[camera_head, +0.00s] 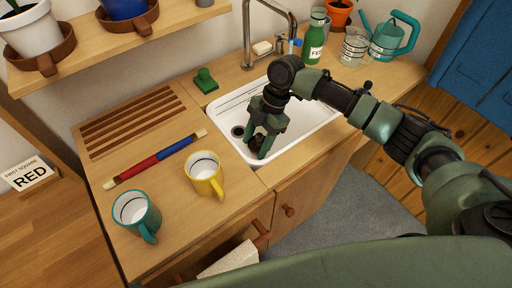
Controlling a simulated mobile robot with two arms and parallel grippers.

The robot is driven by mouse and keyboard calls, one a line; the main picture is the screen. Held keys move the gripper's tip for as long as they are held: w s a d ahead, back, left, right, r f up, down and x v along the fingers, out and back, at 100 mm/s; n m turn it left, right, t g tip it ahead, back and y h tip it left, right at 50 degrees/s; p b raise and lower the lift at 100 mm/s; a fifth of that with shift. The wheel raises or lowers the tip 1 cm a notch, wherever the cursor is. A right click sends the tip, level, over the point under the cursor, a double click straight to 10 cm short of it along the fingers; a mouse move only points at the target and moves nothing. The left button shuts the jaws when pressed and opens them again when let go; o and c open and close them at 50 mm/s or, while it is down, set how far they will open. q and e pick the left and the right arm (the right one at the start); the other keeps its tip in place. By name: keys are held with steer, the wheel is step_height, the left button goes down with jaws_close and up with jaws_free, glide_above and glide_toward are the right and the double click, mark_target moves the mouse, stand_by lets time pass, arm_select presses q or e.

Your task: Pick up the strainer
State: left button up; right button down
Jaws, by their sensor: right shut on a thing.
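My right gripper (262,146) reaches down into the white sink (311,122) near its left side. It is shut on a small dark thing (257,141) low in the basin, mostly hidden by the fingers. This may be the strainer, but I cannot tell for sure. A dark round drain (237,131) shows on the sink floor just left of the gripper. My left gripper is not in view.
A yellow mug (205,177), a teal mug (136,215) and a red-blue stick (155,160) lie left of the sink. The tap (247,35), green bottle (313,45), glass jars (355,47) and teal watering can (388,37) stand behind. A drawer below is open.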

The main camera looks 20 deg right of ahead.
mark_target(256, 149)
step_height(256, 149, up, 17)
steer(key=shift+f, duration=0.15)
steer(key=shift+f, duration=0.1)
stand_by(0.4)
